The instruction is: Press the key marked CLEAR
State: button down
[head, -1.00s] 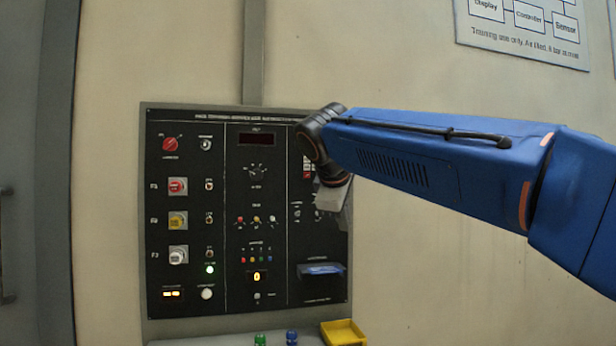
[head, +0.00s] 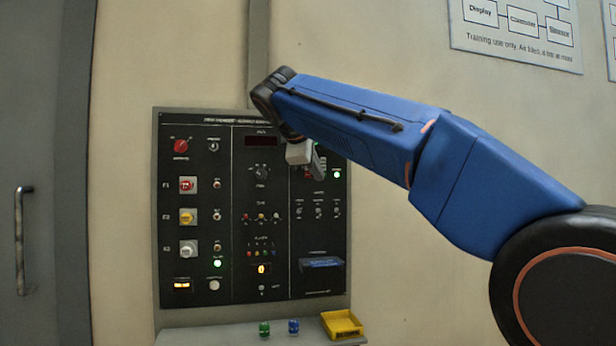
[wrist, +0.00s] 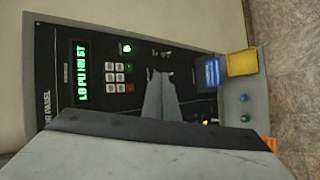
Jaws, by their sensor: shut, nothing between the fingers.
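The keypad (wrist: 117,75) shows in the wrist view as a small block of pale keys with one green key (wrist: 129,67) and one red key (wrist: 129,87). The key markings are too small to read, so I cannot tell which is CLEAR. My gripper (wrist: 160,76) is shut and empty, its fingers pointing toward the panel beside the keypad, apart from the keys in the picture. In the head view my gripper (head: 320,171) is in front of the panel's upper right part and hides most of the keypad.
The black panel (head: 205,240) carries knobs, switches and lamps. A lit green display (wrist: 83,70) is beside the keypad. A blue holder (head: 321,264) is lower right. A yellow tray (head: 342,325), green piece (head: 264,329) and blue piece (head: 293,327) are on the ledge below.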

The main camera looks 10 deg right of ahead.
jog(key=w, duration=0.8)
jog(key=shift+w, duration=0.4)
jog(key=shift+w, duration=0.15)
dwell(1.8)
jog(key=shift+w, duration=0.3)
jog(key=shift+w, duration=0.3)
dwell(0.9)
jog(key=shift+s, duration=0.75)
jog(key=s, duration=0.5)
dwell(0.4)
